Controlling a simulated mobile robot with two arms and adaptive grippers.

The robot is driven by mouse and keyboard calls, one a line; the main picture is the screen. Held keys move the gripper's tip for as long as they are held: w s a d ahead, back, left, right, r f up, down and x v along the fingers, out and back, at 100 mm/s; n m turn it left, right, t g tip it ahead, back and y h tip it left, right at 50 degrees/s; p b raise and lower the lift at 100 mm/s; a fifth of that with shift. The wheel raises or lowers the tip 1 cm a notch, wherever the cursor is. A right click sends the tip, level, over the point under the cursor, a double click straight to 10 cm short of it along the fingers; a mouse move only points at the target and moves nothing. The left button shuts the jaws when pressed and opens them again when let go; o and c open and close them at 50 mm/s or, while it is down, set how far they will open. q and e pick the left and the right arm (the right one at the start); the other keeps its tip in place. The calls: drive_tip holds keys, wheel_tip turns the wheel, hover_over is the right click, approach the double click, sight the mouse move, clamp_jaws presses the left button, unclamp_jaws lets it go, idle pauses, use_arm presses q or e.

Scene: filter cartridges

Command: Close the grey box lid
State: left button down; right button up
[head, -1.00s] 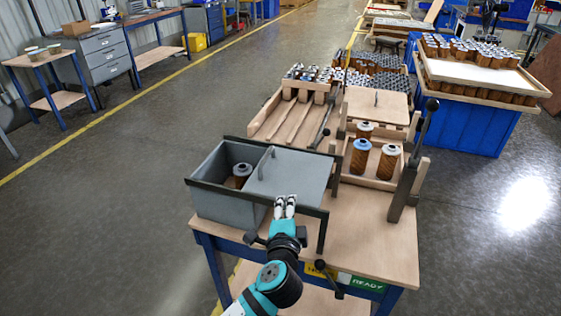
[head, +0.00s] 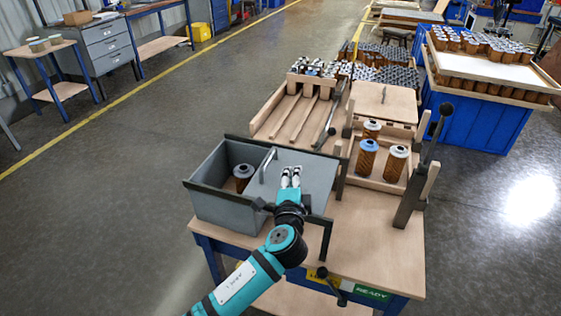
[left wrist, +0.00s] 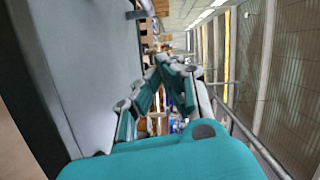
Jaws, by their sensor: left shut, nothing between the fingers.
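The grey box (head: 222,212) stands on the near left of the workbench. Its flat grey lid (head: 318,178) covers the right part, while the left part is open and shows a brown cartridge with a grey top (head: 243,175) inside. A bar handle (head: 264,165) stands near the lid's left edge. My left gripper (head: 291,171) is shut and empty over the lid, to the right of the handle and apart from it. In the left wrist view its fingers (left wrist: 158,62) meet beside the lid's grey surface (left wrist: 95,75). My right gripper is not in view.
A dark frame (head: 325,240) edges the box's front right. A wooden tray with several cartridges (head: 367,158) and an upright lever (head: 424,160) stand to the right. Slotted wooden rails (head: 295,118) lie behind. The bench's front right (head: 370,250) is clear.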

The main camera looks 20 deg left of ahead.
sight(281, 176)
use_arm(q)
drive_tip(key=x, duration=0.4)
drive_tip(key=shift+w, duration=0.1)
drive_tip(key=a, duration=0.1)
drive_tip(key=a+p, duration=0.1)
drive_tip(key=a, duration=0.1)
drive_tip(key=shift+w+a+f, duration=0.1)
drive_tip(key=shift+w+f, duration=0.2)
drive_tip(key=shift+a+f+p, duration=0.1)
drive_tip(key=shift+a+p, duration=0.2)
drive_tip(key=shift+a, duration=0.2)
drive_tip(key=shift+f, duration=0.1)
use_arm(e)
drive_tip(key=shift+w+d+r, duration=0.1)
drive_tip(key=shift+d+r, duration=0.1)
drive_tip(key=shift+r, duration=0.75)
